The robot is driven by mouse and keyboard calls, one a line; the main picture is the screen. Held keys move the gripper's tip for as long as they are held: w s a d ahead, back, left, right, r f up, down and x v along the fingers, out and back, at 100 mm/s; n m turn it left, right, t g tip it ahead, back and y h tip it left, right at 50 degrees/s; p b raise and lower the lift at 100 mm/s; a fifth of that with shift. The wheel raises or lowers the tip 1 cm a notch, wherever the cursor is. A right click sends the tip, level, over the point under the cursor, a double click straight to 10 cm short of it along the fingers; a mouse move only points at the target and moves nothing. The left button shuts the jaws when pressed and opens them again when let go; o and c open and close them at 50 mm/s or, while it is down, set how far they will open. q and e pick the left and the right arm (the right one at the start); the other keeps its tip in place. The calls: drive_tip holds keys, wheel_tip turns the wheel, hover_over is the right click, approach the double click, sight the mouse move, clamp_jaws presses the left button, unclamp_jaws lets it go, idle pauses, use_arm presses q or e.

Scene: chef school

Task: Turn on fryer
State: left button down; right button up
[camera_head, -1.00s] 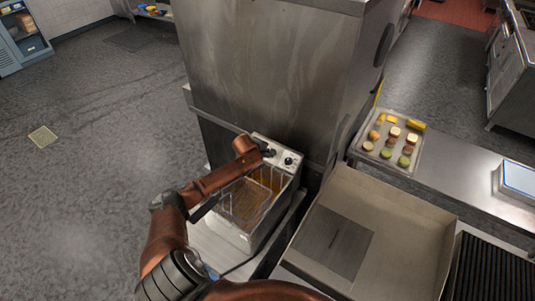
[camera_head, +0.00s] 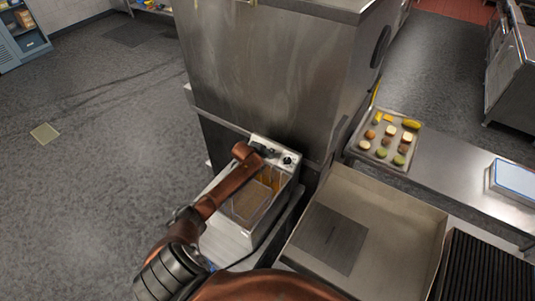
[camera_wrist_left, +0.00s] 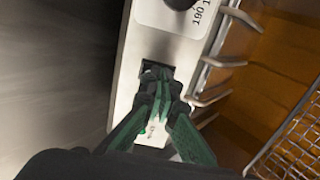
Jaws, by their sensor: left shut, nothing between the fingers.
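The fryer (camera_head: 272,212) is a small steel box on the counter, with a pale control panel (camera_head: 272,145) at its back. A dark round knob (camera_head: 288,160) sits on the panel's right part. My left gripper (camera_head: 263,151) is at the panel's left part, its fingertips hard to make out there. In the left wrist view, my left gripper (camera_wrist_left: 158,76) is shut and empty, its green-dark fingertips at a black rectangular switch (camera_wrist_left: 146,65). They overlap the switch in view; contact is unclear. The dial (camera_wrist_left: 181,3) shows beside numerals. My right gripper is out of view.
Amber oil (camera_wrist_left: 270,60) and a wire basket (camera_wrist_left: 297,140) lie right of the panel in the wrist view. A tall steel cabinet (camera_head: 270,75) stands behind the fryer. A food tray (camera_head: 368,163) and a flat steel station (camera_head: 390,235) are to the right.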

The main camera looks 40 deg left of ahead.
use_arm(q)
drive_tip(key=shift+r+p, duration=0.3)
drive_tip(key=shift+r, duration=0.1)
drive_tip(key=shift+s+a, duration=0.1)
drive_tip(key=v, duration=1.1)
drive_tip(key=shift+s+r, duration=0.3)
